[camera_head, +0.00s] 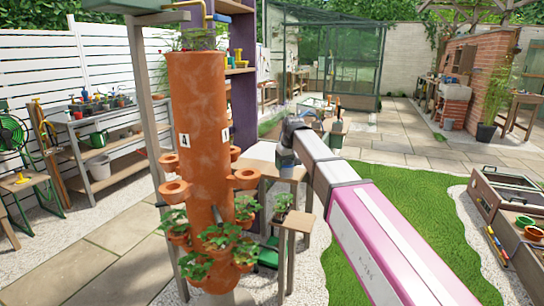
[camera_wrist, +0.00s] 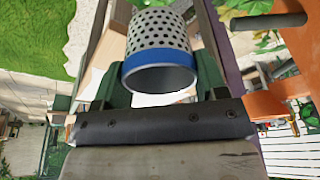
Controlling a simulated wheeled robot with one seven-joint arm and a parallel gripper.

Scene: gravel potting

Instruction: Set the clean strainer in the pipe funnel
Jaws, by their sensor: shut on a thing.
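In the wrist view, my gripper (camera_wrist: 161,84) is shut on a strainer (camera_wrist: 158,45). The strainer is a pale grey perforated cylinder with a blue band around its near rim, and its open end faces the camera. The dark green fingers sit on either side of it. In the head view, the far end of my arm is beside the right of a tall terracotta tower (camera_head: 197,120). I cannot pick out the pipe funnel in either view.
The tower carries several side cups with plants. A small wooden stand (camera_head: 300,222) and a wooden table (camera_head: 262,166) are close to its right. A grey shelf (camera_head: 95,125) stands at the left. Green grass (camera_head: 415,190) lies open at the right, beside planter boxes (camera_head: 500,200).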

